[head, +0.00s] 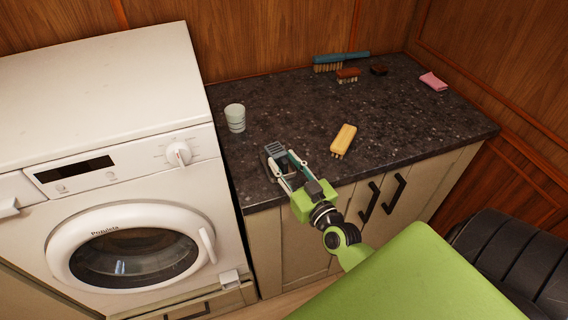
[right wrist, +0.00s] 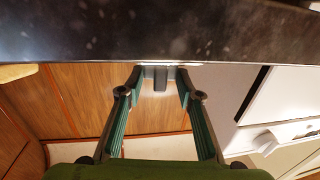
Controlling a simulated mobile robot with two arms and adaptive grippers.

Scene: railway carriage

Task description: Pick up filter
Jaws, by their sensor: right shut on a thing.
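My right gripper (head: 281,160) reaches over the front left part of the dark countertop. It is shut on a small grey block-like thing (head: 274,149), which I take to be the filter. In the right wrist view the teal fingers of the gripper (right wrist: 158,76) close in on the grey filter (right wrist: 160,80), and only a small part of it shows between the tips. I cannot tell whether the filter touches the countertop. My left gripper is not in view.
On the countertop (head: 400,115) are a pale cup (head: 235,118), a yellow brush (head: 344,139), a blue-handled brush (head: 340,61), a small brown brush (head: 348,75), a dark item (head: 379,69) and a pink cloth (head: 433,81). A white washing machine (head: 130,190) stands at the left.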

